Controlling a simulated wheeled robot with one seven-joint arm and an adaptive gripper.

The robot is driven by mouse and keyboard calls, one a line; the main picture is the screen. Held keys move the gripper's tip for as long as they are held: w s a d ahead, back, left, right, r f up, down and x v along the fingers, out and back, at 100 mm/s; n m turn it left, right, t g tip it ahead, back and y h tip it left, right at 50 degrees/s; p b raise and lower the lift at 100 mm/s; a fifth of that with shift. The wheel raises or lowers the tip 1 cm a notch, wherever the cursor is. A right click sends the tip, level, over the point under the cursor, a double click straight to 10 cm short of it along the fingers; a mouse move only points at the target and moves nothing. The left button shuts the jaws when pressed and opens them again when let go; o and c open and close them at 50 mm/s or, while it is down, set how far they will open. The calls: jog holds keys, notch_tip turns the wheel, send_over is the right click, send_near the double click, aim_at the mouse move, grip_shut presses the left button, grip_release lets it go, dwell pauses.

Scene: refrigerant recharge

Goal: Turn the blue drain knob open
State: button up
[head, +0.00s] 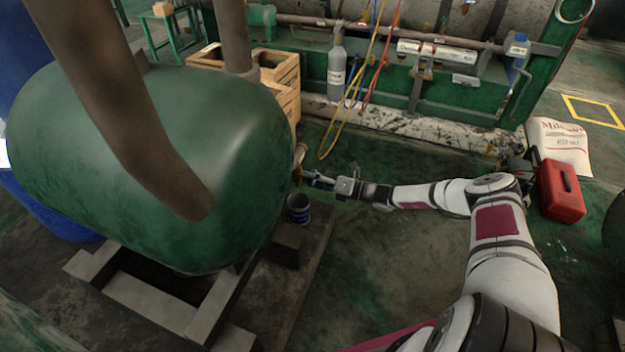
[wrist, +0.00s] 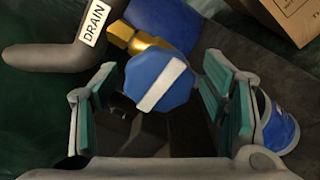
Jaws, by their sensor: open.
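The blue drain knob (wrist: 160,82) is an octagonal cap with a white bar across its face, tilted up to the right. It sits on a brass fitting (wrist: 138,40) beside a grey pipe labelled DRAIN (wrist: 55,52). My gripper (wrist: 165,95) is open, with its teal finger pads on the left and right of the knob and gaps between pads and knob. In the head view my gripper (head: 326,182) is at the right end of the green tank (head: 150,150). The knob is small there and hard to tell from my gripper.
A blue can (wrist: 277,125) stands right of my right finger; the head view shows it (head: 298,208) below my gripper. A cardboard box (wrist: 285,15) is at the wrist view's upper right. Wooden crates (head: 280,75) and hanging hoses (head: 352,95) are behind.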

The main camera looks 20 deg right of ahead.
jog(key=c, duration=1.2)
jog(key=shift+o, duration=0.2)
jog(key=shift+n, duration=0.3)
jog(key=n, duration=0.3)
jog(key=shift+w+n, duration=0.1)
jog(key=shift+n, duration=0.2)
jog(key=n, duration=0.4)
jog(key=shift+n+b, duration=0.3)
jog(key=n, duration=0.4)
jog(key=shift+d+n, duration=0.1)
jog(key=shift+n, duration=2.4)
